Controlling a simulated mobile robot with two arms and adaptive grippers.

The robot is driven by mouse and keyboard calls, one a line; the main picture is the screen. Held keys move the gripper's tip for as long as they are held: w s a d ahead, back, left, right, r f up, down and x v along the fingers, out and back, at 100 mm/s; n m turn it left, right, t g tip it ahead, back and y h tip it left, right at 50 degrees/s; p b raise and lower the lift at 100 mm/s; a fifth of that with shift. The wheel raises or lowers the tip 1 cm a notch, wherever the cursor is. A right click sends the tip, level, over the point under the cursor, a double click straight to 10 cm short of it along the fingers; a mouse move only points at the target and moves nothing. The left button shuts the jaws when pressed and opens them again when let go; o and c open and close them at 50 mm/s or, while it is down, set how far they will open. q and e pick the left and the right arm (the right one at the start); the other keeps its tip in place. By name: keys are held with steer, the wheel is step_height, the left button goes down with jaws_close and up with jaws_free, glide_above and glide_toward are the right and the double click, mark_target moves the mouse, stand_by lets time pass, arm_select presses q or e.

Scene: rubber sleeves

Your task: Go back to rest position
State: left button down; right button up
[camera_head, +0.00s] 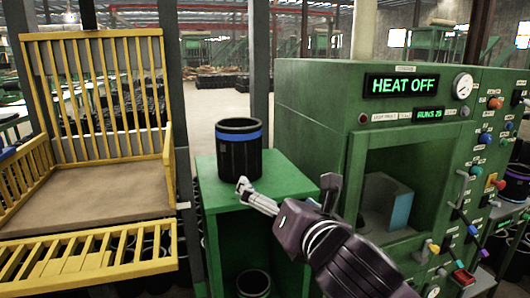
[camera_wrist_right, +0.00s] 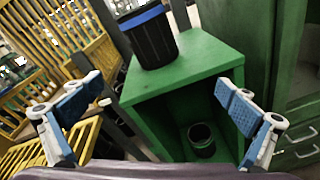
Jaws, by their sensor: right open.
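My right gripper (camera_head: 258,197) reaches in from the lower right in the head view, in front of the green stand. In the right wrist view its two blue-padded fingers (camera_wrist_right: 158,118) are spread wide with nothing between them. A black rubber sleeve with a blue band (camera_head: 239,150) stands upright on top of the green stand (camera_head: 280,180), behind and apart from the gripper; it also shows in the wrist view (camera_wrist_right: 152,42). A second black sleeve (camera_head: 254,283) stands on the lower shelf of the stand and also shows in the wrist view (camera_wrist_right: 202,138). My left gripper is not in view.
A green machine (camera_head: 320,90) with a "HEAT OFF" display (camera_head: 402,84), an open chamber and many knobs stands at the right, close to my right arm. A yellow slatted rack (camera_head: 100,100) with a brown flat bed stands at the left. A dark post separates rack and stand.

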steer(key=s+d+f+m+g+h, duration=0.1)
steer(key=s+d+f+m+g, duration=0.15)
steer(key=f+m, duration=0.5)
steer(key=s+d+f+m+g+h, duration=0.1)
steer(key=s+d+f+m+g, duration=0.25)
steer(key=f, duration=0.75)
steer(key=s+d+f+m+h, duration=0.1)
steer(key=s+d+f+m, duration=0.25)
steer(key=f+m, duration=0.5)
steer(key=s+d+f+m+g+h, duration=0.1)
steer(key=s+d+f+m+g, duration=0.2)
steer(key=s+f, duration=0.35)
steer(key=s+d+f+m+g, duration=0.1)
steer(key=s+d+f+m, duration=0.2)
steer(key=s+f+m, duration=0.4)
steer(key=s+d+f+m+g+h, duration=0.1)
steer(key=s+d+f+m+g, duration=0.2)
steer(key=s, duration=0.6)
step_height(320, 180, down, 28)
steer(key=s, duration=0.2)
steer(key=s+d+f+g, duration=0.1)
steer(key=s+d+f, duration=0.1)
steer(key=s+f, duration=1.3)
steer(key=shift+s+d+f+g+b, duration=0.3)
steer(key=shift+s+f, duration=0.05)
steer(key=shift+f, duration=0.15)
steer(key=shift+n, duration=0.25)
